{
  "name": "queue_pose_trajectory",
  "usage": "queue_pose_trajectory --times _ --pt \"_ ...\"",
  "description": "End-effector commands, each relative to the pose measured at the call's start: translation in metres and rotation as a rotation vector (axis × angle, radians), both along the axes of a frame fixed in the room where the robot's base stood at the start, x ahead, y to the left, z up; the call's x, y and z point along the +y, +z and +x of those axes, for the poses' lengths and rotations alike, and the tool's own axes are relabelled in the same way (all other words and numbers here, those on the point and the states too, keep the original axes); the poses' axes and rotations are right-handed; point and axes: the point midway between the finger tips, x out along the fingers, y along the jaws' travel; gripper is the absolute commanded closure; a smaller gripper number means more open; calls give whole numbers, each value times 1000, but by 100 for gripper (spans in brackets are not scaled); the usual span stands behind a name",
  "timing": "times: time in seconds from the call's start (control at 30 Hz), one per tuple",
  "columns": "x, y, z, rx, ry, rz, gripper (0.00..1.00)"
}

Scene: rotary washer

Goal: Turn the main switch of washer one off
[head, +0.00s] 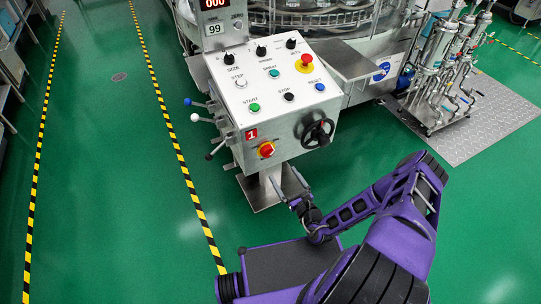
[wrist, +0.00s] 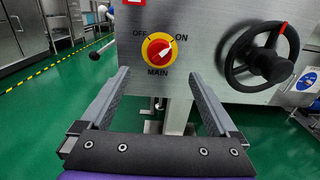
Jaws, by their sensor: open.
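The main switch (wrist: 159,50) is a red knob on a yellow disc, labelled MAIN, with OFF at upper left and ON at upper right. Its pale pointer mark points toward ON. In the head view the switch (head: 266,149) sits low on the front face of the washer's control box (head: 275,85), beside a red label reading 1. My gripper (head: 287,187) is open and empty, below and in front of the switch, not touching it. In the wrist view the fingers of my gripper (wrist: 158,82) stand wide apart, with the switch above and between their tips.
A black handwheel (head: 318,132) is right of the switch. Small levers (head: 195,118) stick out on the box's left side. The sloped top carries buttons, knobs and a red emergency stop (head: 305,62). A support post (wrist: 178,115) stands below. Green floor in front is clear.

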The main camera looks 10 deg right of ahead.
Motion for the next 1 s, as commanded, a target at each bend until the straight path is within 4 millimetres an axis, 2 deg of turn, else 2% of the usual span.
queue_pose_trajectory --times 0.03,0.3,0.5,0.7,0.97,1.0 --pt "4 -1 12 -2 3 -1 5" --pt "19 -1 68 -3 3 -2 5" --pt "27 -1 99 -1 3 -2 5" --pt "30 0 112 0 2 -1 5" --pt "30 0 113 1 2 -1 5" --pt "30 0 113 1 2 -1 8"
